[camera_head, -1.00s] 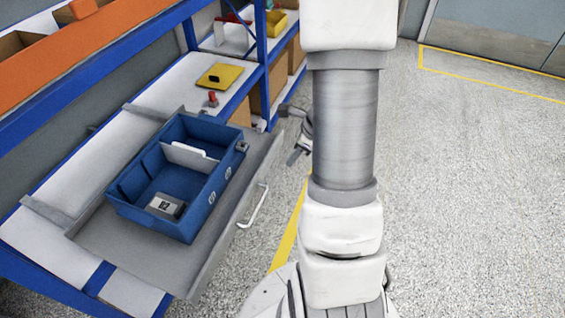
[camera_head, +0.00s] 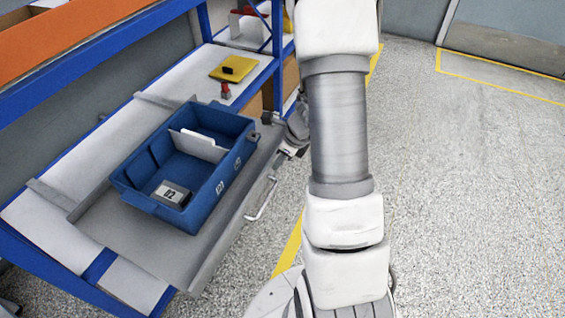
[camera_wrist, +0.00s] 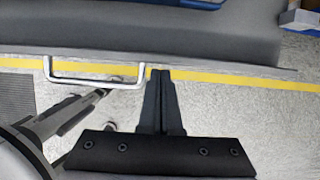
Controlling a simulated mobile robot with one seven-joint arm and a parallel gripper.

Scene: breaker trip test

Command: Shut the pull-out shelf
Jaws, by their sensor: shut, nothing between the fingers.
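The pull-out shelf (camera_head: 150,249) is a grey tray standing out from the workbench, with a pale bar handle (camera_head: 262,200) on its front edge. A blue bin (camera_head: 203,212) sits on it, holding a white divider and a small grey box marked 02. My gripper (camera_head: 291,149) is beyond the handle, near the far end of the shelf front, partly hidden by my arm. In the wrist view, my gripper's dark fingers (camera_wrist: 160,73) are together and empty. Their tips are just right of the handle (camera_wrist: 96,79), close to the shelf's front edge (camera_wrist: 200,62). Contact cannot be told.
The blue-framed bench (camera_head: 85,150) carries a yellow plate (camera_head: 231,68) and a small red-topped item (camera_head: 225,90) behind the shelf. An orange rack beam (camera_head: 60,40) is at upper left. The speckled floor (camera_head: 470,200) at right is open, with yellow lines.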

